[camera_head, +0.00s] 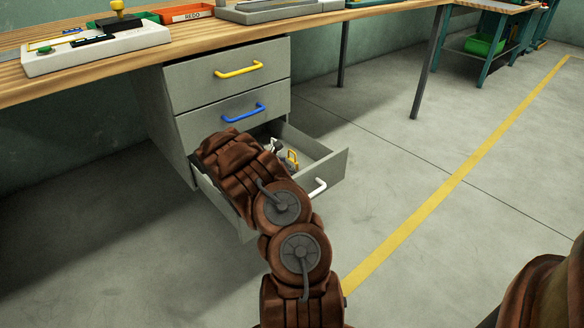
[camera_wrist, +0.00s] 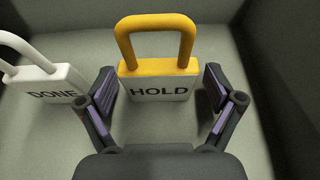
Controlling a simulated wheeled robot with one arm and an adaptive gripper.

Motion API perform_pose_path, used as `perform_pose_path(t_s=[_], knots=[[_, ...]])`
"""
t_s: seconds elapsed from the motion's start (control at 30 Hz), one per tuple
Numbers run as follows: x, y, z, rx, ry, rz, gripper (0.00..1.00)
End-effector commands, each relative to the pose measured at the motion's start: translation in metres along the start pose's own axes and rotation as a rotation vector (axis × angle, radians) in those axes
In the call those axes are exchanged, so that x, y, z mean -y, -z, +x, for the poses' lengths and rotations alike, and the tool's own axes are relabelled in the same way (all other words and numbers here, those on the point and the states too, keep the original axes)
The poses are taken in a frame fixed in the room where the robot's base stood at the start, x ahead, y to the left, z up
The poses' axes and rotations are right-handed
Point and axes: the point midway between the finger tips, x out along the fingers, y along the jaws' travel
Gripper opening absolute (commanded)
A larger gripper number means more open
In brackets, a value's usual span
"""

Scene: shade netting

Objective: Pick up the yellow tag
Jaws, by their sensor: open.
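The yellow tag (camera_wrist: 158,45) has a yellow loop handle and a pale body marked HOLD. It stands or leans in the open bottom drawer, and in the head view its yellow loop (camera_head: 293,157) shows just past my gripper. In the wrist view my gripper (camera_wrist: 162,98) is open, with one finger on each side of the tag's body, near its lower edge. I cannot tell whether either finger touches it. In the head view my arm hides most of the gripper and part of the drawer (camera_head: 333,165).
A white tag marked DONE (camera_wrist: 45,80) lies close on the left in the same drawer. The drawer walls rise around both tags. Two shut drawers, with yellow (camera_head: 238,70) and blue (camera_head: 243,113) handles, are above, under the wooden workbench (camera_head: 120,68). Clear floor (camera_head: 430,190) lies to the right.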

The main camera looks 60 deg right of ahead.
Motion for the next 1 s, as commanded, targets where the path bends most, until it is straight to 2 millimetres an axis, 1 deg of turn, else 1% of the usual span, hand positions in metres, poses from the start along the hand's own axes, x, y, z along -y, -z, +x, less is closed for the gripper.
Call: perform_pose_path(t_s=[0.17,0.67,0.7,0.9,1.0], knots=[[-0.0003,-0.0009,-0.0004,0.0,-0.001,0.001,0.91],[-0.0007,-0.0008,-0.0009,0.0,-0.001,0.001,0.39],[-0.0007,-0.0008,-0.0009,0.0,-0.001,0.001,0.37],[-0.0007,-0.0016,-0.0012,0.0,-0.001,0.001,0.37],[-0.0009,-0.0082,-0.0039,0.001,-0.001,0.002,0.37]])
